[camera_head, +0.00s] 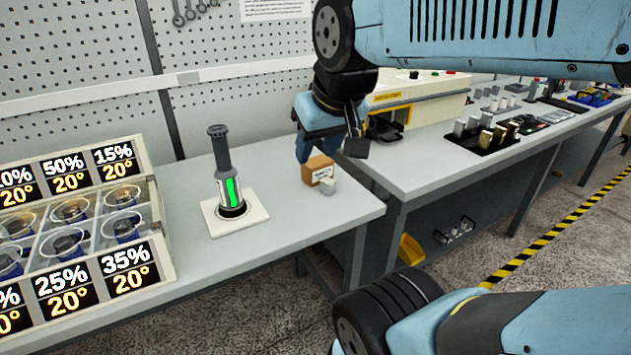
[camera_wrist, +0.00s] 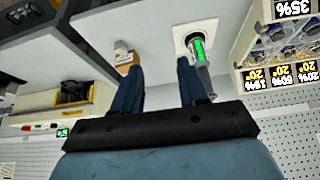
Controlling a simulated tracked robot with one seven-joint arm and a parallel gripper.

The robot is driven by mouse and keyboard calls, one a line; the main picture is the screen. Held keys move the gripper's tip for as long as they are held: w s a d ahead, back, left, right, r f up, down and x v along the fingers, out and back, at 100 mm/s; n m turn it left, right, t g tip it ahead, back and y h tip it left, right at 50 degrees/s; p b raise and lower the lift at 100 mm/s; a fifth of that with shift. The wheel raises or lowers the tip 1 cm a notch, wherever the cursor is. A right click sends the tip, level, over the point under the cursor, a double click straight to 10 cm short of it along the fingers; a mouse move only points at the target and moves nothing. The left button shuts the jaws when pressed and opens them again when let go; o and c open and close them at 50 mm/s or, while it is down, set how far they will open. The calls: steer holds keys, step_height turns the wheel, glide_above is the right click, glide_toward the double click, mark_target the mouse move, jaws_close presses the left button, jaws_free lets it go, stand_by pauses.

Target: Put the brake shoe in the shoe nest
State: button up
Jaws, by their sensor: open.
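A small brown block with a printed label (camera_head: 316,168) stands on the grey bench, with a small pale grey piece (camera_head: 327,186) at its front. I cannot tell for sure which is the brake shoe and which the shoe nest. They also show in the wrist view, the brown block (camera_wrist: 128,59) and the pale piece (camera_wrist: 120,45), near the tip of one finger. My gripper (camera_head: 331,148) is open and empty, above and close to the brown block. In the wrist view my gripper (camera_wrist: 160,68) has its fingers apart with bare bench between them.
A dark spindle (camera_head: 221,155) with a green display stands upright on a white square plate (camera_head: 258,216) to the left. Left of it is a rack of cups with percentage labels (camera_head: 128,268). A second bench with a yellow-labelled machine (camera_head: 425,92) is at right. The bench front is clear.

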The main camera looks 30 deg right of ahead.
steer(key=shift+o, duration=0.2)
steer(key=shift+o, duration=1.2)
steer(key=shift+w+d, duration=0.15)
steer(key=shift+w, duration=0.2)
steer(key=m+g+h, duration=0.3)
steer(key=m+g, duration=0.1)
steer(key=m, duration=0.9)
glide_above(328, 180)
steer(key=s+a, duration=0.1)
steer(key=a, duration=0.1)
step_height(328, 180, down, 21)
steer(key=shift+x, duration=2.7)
steer(key=shift+d, duration=0.1)
